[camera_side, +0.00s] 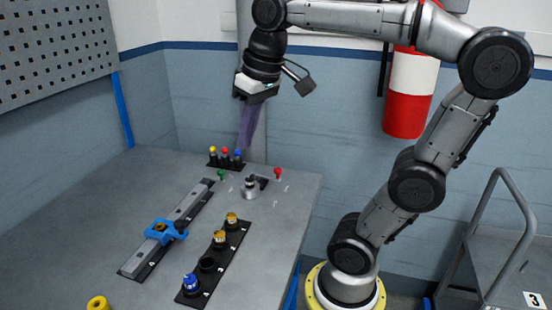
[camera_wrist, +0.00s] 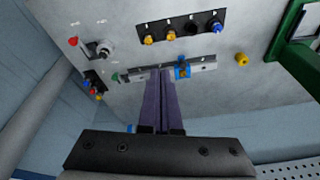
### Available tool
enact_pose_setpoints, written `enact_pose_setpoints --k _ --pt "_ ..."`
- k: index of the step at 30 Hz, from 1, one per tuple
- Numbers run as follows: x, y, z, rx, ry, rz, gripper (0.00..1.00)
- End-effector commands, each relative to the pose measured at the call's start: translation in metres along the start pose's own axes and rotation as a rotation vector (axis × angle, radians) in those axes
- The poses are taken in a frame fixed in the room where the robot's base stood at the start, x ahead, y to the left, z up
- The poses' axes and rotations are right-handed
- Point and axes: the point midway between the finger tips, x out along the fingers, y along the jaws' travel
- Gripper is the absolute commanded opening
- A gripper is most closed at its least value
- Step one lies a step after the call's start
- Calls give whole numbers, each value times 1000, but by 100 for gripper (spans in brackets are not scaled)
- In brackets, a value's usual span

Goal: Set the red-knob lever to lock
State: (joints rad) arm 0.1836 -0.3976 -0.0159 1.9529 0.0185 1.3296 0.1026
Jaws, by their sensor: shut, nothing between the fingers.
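The red-knob lever (camera_side: 277,172) stands near the far right edge of the table, beside a grey metal drum-like part (camera_side: 250,188). In the wrist view the red knob (camera_wrist: 73,41) is at the upper left, next to the grey part (camera_wrist: 101,48). White marks lie on the table near the lever, too small to read. My gripper (camera_side: 244,148) has long purple fingers pointing down, above the back of the table, up and left of the lever and apart from it. In the wrist view the fingers (camera_wrist: 160,72) are together and empty.
A green knob (camera_side: 220,175) sits left of the grey part. Behind it is a rack of coloured pegs (camera_side: 226,160).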

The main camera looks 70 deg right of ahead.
Motion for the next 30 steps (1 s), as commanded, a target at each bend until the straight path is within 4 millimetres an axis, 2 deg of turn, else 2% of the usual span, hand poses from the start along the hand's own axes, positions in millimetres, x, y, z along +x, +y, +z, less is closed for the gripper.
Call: enact_pose_setpoints --k 1,8,15,22,27,30 --pt "-2 7 -17 44 -26 11 0" --pt "0 49 -77 224 -134 48 0" --pt "22 116 -126 415 -242 71 0" --pt "61 200 -148 600 -337 76 0" --pt "96 261 -145 715 -389 72 0" --pt "114 286 -136 767 -422 66 0"
